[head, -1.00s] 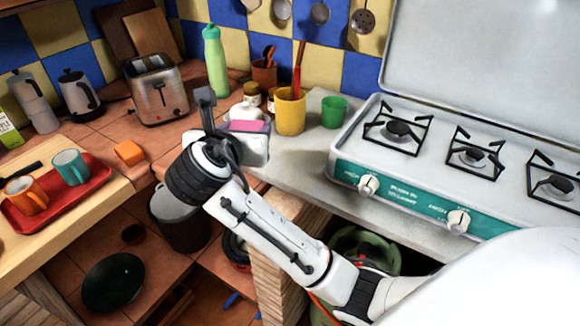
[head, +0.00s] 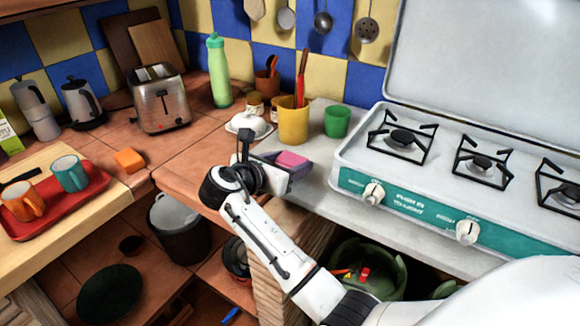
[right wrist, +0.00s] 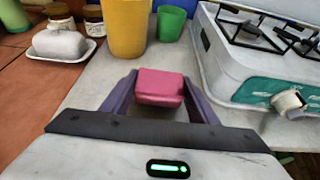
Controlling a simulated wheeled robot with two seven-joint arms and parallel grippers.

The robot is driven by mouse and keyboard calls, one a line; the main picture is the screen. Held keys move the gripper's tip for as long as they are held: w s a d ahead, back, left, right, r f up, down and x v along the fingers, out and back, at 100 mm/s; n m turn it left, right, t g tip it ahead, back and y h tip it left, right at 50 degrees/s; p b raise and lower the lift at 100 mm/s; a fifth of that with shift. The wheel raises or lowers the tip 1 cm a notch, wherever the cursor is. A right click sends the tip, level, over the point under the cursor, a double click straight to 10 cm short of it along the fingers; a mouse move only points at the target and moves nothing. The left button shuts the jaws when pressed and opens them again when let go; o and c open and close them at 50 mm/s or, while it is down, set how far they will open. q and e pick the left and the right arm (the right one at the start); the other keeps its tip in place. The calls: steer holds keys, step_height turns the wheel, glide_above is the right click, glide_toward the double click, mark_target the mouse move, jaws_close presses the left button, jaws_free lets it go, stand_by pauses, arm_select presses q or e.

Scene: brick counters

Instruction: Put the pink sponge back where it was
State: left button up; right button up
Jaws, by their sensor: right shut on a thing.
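The pink sponge (head: 291,160) is a small rounded block. It is between the purple-grey fingers of my right gripper (head: 288,167), which is shut on it. The right wrist view shows the sponge (right wrist: 159,86) gripped from both sides, over the grey counter (right wrist: 95,80). I cannot tell whether its underside touches the counter. The sponge is left of the gas stove (head: 352,172) and in front of the yellow cup (head: 293,122). My left gripper is not in view.
A green cup (head: 337,121) and a white butter dish (head: 248,124) stand behind the sponge, with jars nearby. A green bottle (head: 219,75) and a toaster (head: 160,99) are farther left. A red tray (head: 90,195) holds mugs. Grey counter around the sponge is clear.

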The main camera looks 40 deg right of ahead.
steer(key=shift+f, duration=0.5)
steer(key=shift+f, duration=0.2)
steer(key=o, duration=1)
steer(key=shift+r, duration=0.2)
steer(key=v, duration=1.2)
steer(key=shift+s, duration=0.1)
